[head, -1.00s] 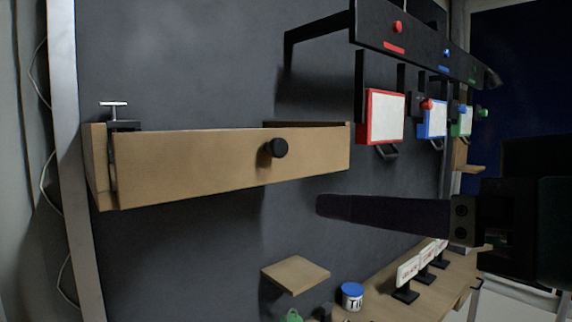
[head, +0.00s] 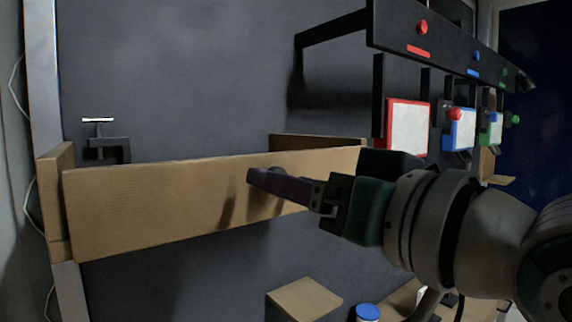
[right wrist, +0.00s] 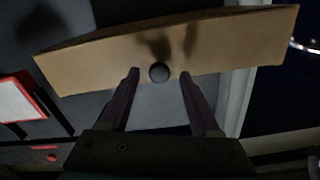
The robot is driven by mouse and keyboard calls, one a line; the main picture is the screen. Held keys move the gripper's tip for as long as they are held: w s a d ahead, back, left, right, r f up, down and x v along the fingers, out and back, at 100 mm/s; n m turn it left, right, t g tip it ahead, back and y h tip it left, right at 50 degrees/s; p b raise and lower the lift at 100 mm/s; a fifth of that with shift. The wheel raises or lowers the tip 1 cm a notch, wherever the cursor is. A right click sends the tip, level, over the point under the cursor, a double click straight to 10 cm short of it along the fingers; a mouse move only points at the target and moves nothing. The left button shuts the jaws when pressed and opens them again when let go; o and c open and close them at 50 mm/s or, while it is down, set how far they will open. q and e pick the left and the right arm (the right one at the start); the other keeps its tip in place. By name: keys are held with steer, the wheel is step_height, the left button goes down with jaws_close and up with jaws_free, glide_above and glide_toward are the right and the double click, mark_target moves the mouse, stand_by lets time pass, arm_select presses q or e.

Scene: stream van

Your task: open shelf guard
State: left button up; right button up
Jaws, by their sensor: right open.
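The shelf guard (head: 150,205) is a long light-wood board across the front of a wall shelf, between a left end panel (head: 55,200) and a right one. My right gripper (head: 262,180) reaches to the board's front from the right. In the right wrist view the guard (right wrist: 220,52) spans the picture, with a round black knob (right wrist: 159,72) on it. The open right fingers (right wrist: 160,80) stand on either side of the knob, with gaps showing. In the head view the gripper hides the knob. My left gripper is not in view.
A black clamp (head: 108,146) with a silver T-handle shows behind the guard at left. Red-, blue- and green-framed panels (head: 407,127) hang at right, below a black bar (head: 440,42). A small wooden ledge (head: 304,297) and a blue-lidded container (head: 367,312) are below.

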steer(key=shift+w+a, duration=0.15)
steer(key=shift+w, duration=0.15)
steer(key=shift+c, duration=0.4)
jaws_close()
stand_by(0.9)
